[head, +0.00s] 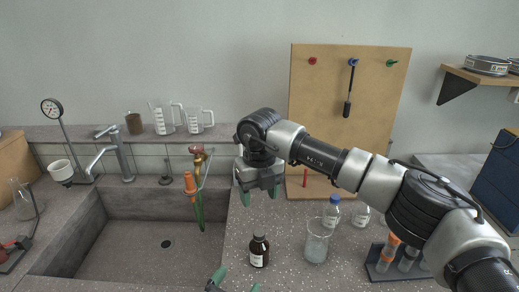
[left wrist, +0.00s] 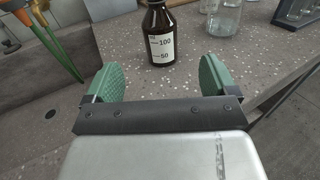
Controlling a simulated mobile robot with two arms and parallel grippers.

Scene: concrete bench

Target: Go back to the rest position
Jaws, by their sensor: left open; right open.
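My left gripper (head: 236,284) shows only at the bottom edge of the head view, with its green fingertips apart. In the left wrist view its green fingers (left wrist: 160,80) are spread wide with nothing between them. A brown bottle (head: 259,252) stands upright just beyond it; it also shows in the left wrist view (left wrist: 160,38), ahead of the fingers and apart from them. My right gripper (head: 258,194) hangs fingers down over the bench by the sink's right rim, behind the brown bottle. It is open and seems empty. Most of my left arm is out of view.
A glass beaker (head: 316,243), a blue-capped bottle (head: 332,212) and a tube rack (head: 383,272) stand right of the brown bottle, under my right arm. The sink (head: 125,245) lies left. A pegboard (head: 385,105) rises behind.

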